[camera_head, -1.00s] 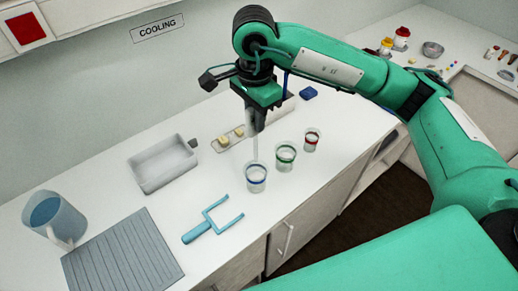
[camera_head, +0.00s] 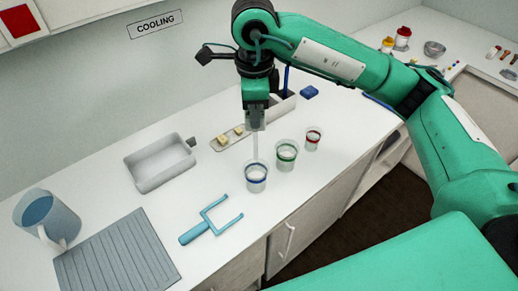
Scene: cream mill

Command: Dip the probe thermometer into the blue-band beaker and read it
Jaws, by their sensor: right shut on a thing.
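The blue-band beaker (camera_head: 256,180) stands upright on the white counter, left-most of three clear beakers. My right gripper (camera_head: 255,122) is above it, pointing down and shut on the probe thermometer (camera_head: 255,147). The probe is a thin pale rod hanging upright. Its lower end reaches the blue-band beaker's mouth; I cannot tell how deep its tip is. The thermometer's upper part is hidden by the gripper, and no reading shows. My left gripper is not in view.
The green-band beaker (camera_head: 286,155) and red-band beaker (camera_head: 312,138) stand close to the right. A blue fork-shaped tool (camera_head: 210,222) lies in front. A grey tray (camera_head: 160,165), ribbed mat (camera_head: 118,255) and jug (camera_head: 48,218) are left. A small tray with yellowish pieces (camera_head: 230,139) lies behind.

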